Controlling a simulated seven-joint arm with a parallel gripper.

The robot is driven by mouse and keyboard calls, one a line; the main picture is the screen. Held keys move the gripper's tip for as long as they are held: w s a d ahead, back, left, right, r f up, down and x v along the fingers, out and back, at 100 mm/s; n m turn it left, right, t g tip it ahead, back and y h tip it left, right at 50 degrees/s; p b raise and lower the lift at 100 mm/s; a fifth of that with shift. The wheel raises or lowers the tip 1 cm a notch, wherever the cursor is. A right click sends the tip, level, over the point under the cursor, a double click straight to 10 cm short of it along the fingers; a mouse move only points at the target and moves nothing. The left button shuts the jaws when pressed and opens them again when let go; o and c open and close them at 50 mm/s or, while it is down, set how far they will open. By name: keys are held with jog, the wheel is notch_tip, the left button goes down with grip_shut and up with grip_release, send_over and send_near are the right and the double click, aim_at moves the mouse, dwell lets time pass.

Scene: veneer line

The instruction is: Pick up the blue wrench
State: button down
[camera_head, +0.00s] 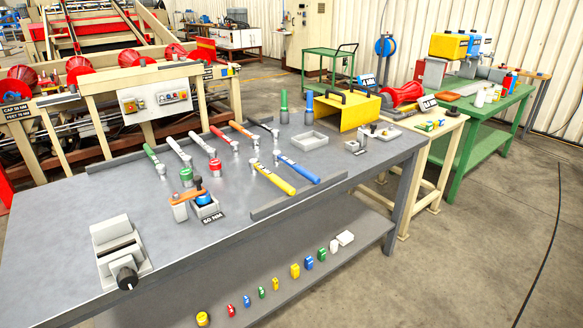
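The blue wrench (299,170) lies on the grey workbench (120,195), with its silver head toward the back left and its blue handle toward the front right. It is the rightmost in a row of wrenches. A yellow-handled wrench (274,180) lies just left of it, nearly parallel and apart. The handle end of the blue wrench is close to a raised grey rail (298,196) along the bench front; I cannot tell if they touch. My gripper is not in view.
Wrenches with orange (241,129), red (222,136), white and green handles lie further left. A grey vise (120,250) and a fixture with an orange lever (188,195) stand nearer the front. A grey tray (309,140) and yellow cover (345,109) stand behind.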

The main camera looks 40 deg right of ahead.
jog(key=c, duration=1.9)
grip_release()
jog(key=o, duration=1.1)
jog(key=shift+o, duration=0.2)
